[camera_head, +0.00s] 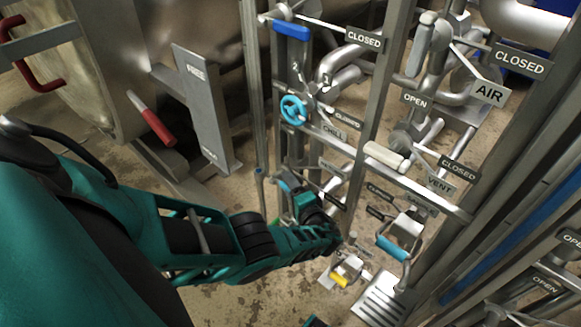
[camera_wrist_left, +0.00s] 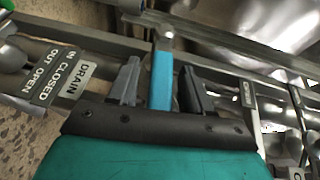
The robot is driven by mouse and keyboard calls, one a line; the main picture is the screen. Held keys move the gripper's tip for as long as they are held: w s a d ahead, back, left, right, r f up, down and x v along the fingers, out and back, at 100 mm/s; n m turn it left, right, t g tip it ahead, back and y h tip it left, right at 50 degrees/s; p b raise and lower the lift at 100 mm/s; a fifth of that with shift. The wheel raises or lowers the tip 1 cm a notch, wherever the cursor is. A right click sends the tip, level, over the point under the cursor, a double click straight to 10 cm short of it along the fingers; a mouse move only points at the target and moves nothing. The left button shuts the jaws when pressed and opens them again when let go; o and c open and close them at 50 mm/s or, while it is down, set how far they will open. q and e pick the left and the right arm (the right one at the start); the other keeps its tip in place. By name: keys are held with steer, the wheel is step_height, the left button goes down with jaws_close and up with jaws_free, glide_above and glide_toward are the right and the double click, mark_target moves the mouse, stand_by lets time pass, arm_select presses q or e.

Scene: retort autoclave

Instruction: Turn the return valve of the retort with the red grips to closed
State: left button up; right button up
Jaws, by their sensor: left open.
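The retort (camera_head: 105,75) with red grips (camera_head: 155,127) fills the upper left of the head view. My left gripper (camera_head: 338,238) is low in the valve rack, right of the retort. In the left wrist view my left gripper (camera_wrist_left: 160,85) is open. A light-blue bar-shaped handle (camera_wrist_left: 161,78) stands between its two fingers, with a gap visible on both sides. I cannot read a return label, so I cannot tell for certain which valve is the return valve. The wrist hides part of the lower valves in the head view. My right gripper is not in view.
Steel posts and rails (camera_head: 375,110) surround the valves. A DRAIN plate (camera_wrist_left: 77,80) is left of the fingers. A grey FREE plate (camera_head: 205,110) stands by the retort.

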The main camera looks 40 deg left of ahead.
arm_select(q)
steer(key=shift+s+d+r, duration=0.1)
steer(key=shift+s+d, duration=0.05)
steer(key=shift+d, duration=0.35)
steer(key=p+v, duration=0.2)
steer(key=v, duration=1)
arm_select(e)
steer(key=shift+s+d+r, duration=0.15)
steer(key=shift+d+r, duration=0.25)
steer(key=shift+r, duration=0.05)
